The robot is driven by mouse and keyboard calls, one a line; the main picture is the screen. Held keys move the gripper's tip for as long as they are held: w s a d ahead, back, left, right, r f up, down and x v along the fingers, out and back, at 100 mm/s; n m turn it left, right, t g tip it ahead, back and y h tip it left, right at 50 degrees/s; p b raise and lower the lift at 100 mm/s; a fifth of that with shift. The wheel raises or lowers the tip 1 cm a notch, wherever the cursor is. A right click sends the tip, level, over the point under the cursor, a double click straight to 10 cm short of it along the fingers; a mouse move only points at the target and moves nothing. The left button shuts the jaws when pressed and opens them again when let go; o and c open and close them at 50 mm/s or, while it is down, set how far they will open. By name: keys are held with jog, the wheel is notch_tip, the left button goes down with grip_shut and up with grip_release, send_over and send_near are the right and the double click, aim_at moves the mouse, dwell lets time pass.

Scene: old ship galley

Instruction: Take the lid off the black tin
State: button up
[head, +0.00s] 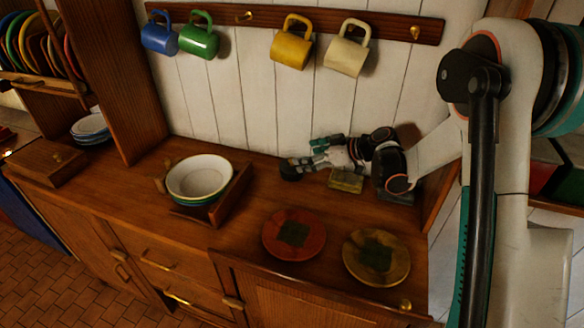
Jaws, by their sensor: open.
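My gripper (312,152) is at the back of the wooden counter, near the white plank wall, pointing left with its fingers apart. A small dark rounded thing (290,173) is at its lower fingertip; I cannot tell whether it is a lid, another object or part of the finger. A dark boxy shape (399,197), possibly the black tin, stands at the right under my wrist, mostly hidden by it. Its lid cannot be made out. A yellow-green tin or box (346,181) stands just below my gripper, partly covered by it.
Stacked bowls (200,178) sit in a wooden tray (232,197) at left. A red plate (294,234) and a yellow-brown plate (376,257) lie in front. Several mugs (291,43) hang above. The counter between tray and plates is clear.

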aim_at(292, 158)
jog(key=shift+b+x, duration=1.25)
jog(key=shift+x, duration=2.35)
jog(key=shift+d, duration=0.1)
jog(key=c, duration=0.8)
